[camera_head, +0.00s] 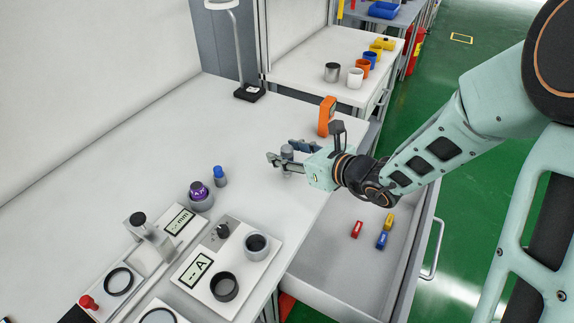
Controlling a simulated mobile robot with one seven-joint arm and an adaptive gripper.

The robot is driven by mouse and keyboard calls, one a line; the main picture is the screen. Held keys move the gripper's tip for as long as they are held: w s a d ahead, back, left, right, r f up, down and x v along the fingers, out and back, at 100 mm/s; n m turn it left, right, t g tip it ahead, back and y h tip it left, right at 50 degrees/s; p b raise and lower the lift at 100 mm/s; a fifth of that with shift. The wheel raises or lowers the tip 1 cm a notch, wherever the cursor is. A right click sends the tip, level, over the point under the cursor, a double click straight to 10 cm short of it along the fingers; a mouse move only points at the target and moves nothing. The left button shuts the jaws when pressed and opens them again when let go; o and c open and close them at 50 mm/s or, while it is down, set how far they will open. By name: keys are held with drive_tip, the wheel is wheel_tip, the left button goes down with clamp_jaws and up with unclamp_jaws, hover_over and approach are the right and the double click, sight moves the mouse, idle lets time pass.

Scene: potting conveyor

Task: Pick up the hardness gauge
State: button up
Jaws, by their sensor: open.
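No label marks the hardness gauge, so I cannot tell for sure which thing it is. A small grey cylinder (287,151) stands upright on the white bench, between the fingers of my gripper (284,158). My gripper is open, reaching in from the right with one finger on either side of the cylinder. I cannot tell whether the fingers touch it, and its lower part is partly hidden. An orange handheld device (326,115) stands upright behind my gripper. A white instrument (206,283) with an "-- A" display sits at the front of the bench.
An "-- mm" instrument (150,243), a purple-topped piece (199,191) and a blue-capped piece (220,176) stand to the left. A black-based stand (249,92) is at the back. An open drawer (340,270) with small coloured blocks lies below my arm. The middle bench is clear.

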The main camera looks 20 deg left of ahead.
drive_tip(key=shift+c, duration=0.2)
clamp_jaws()
drive_tip(key=shift+r, duration=0.15)
